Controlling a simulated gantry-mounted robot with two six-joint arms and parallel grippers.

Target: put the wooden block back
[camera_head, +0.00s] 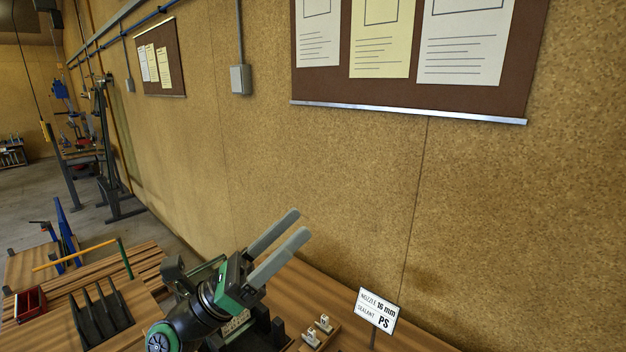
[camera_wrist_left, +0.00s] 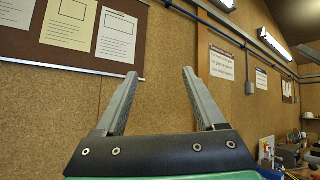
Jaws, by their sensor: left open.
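My left gripper (camera_head: 296,225) is raised above the bench in the head view, its two grey fingers apart and pointing up to the right. In the left wrist view the gripper (camera_wrist_left: 159,76) is open and empty, with only the wall and boards beyond the fingers. I cannot make out the wooden block for certain in either view. A pale beige piece with dark marks (camera_head: 237,323) is partly hidden beneath my left gripper, and I cannot tell what it is. My right gripper is not in view.
A small sign (camera_head: 377,311) reads nozzle 16 mm, sealant PS. Beside it a wooden holder (camera_head: 331,338) carries small pale pieces. A black slotted rack (camera_head: 101,316) and a red box (camera_head: 30,304) are at the left. The wall (camera_head: 330,170) rises close behind the bench.

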